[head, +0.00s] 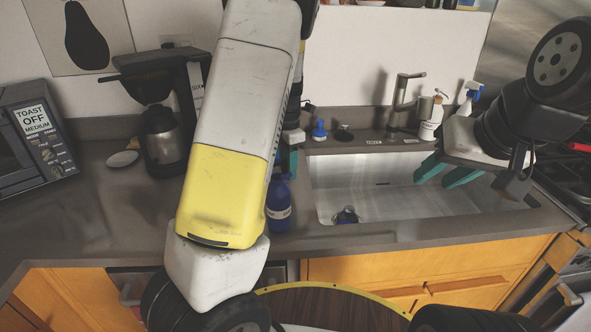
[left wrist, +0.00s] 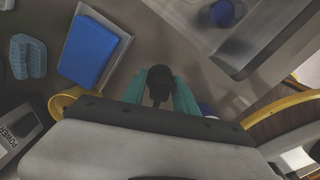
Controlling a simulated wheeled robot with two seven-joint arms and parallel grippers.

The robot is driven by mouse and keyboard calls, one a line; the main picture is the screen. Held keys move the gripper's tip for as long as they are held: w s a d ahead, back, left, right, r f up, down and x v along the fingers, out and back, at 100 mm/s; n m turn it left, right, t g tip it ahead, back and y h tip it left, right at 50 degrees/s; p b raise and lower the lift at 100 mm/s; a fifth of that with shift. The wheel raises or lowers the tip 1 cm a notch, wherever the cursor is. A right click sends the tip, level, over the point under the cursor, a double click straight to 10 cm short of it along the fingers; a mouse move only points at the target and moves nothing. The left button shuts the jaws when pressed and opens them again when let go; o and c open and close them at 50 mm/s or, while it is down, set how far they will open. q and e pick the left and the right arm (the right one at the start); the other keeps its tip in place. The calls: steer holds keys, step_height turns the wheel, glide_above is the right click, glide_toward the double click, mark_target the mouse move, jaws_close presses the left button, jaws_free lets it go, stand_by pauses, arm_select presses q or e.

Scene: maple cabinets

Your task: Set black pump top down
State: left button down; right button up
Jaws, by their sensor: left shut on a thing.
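The black pump top (left wrist: 160,82) is between the teal fingers of my left gripper (left wrist: 160,96) in the left wrist view. The fingers are shut on it, above the grey counter. In the head view my left arm hides most of this gripper; a bit of teal finger shows beside the arm, above a dark blue bottle (head: 279,205). The pump top cannot be made out there. The bottle stands upright on the counter left of the sink. My right gripper (head: 452,178) is open and empty over the right part of the sink.
A tray with a blue block (left wrist: 90,50) lies on the counter. A coffee maker (head: 160,110) and a toaster oven (head: 35,135) stand left. The faucet (head: 400,100) is behind the sink. Some counter at left front is clear.

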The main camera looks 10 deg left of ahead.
arm_select(q)
steer(key=shift+f, duration=2.25)
steer(key=shift+f, duration=0.15)
steer(key=c, duration=1)
jaws_free()
steer(key=shift+o, duration=0.2)
